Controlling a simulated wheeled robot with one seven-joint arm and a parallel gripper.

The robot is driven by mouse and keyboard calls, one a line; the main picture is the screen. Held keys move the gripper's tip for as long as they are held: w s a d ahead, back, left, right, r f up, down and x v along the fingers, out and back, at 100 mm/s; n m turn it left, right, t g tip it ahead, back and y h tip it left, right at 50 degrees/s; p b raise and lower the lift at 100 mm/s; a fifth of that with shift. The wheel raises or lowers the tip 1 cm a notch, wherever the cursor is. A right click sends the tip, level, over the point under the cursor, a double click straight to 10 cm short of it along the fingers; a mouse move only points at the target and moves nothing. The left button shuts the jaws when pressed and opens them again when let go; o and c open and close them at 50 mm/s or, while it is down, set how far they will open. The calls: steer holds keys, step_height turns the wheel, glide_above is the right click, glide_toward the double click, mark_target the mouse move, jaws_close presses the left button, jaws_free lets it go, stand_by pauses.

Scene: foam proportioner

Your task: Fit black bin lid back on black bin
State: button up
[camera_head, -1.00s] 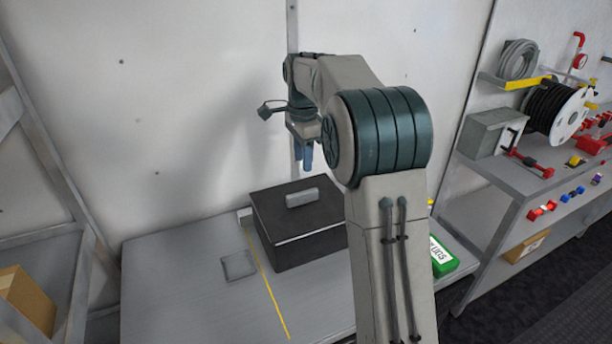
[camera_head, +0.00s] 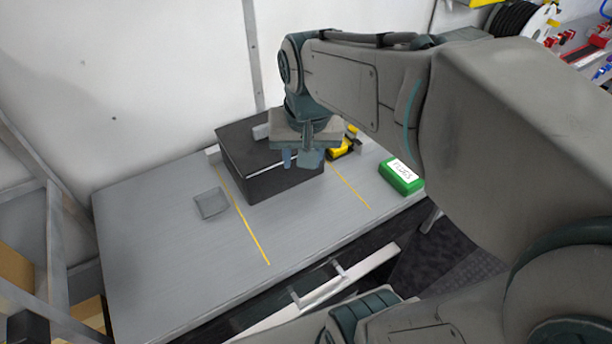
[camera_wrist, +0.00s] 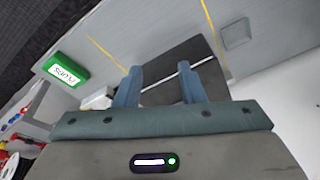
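The black bin (camera_head: 285,184) stands at the back of the grey bench. The black bin lid (camera_head: 245,143) lies on top of it, with a light line along its front edge; I cannot tell whether it is fully seated. A grey block-shaped handle (camera_head: 262,131) on the lid is mostly hidden behind my gripper. My gripper (camera_head: 299,158) points down above the right part of the bin, apart from the handle as far as I can see. In the wrist view my gripper (camera_wrist: 161,80) has its two blue fingers spread with nothing between them, the dark bin (camera_wrist: 175,58) beyond.
A flat grey square (camera_head: 211,203) lies left of the bin. A green box (camera_head: 401,177) with a white label and a yellow-black item (camera_head: 344,147) are to the right. Yellow lines (camera_head: 245,225) mark the bench (camera_head: 165,250); its left and front are clear. A wall stands behind.

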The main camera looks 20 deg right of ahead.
steer(key=s+f+n, duration=0.3)
steer(key=s, duration=0.3)
steer(key=shift+s+f+t, duration=0.25)
steer(key=shift+f+t, duration=0.05)
steer(key=shift+f, duration=0.05)
steer(key=shift+a, duration=0.1)
stand_by(0.8)
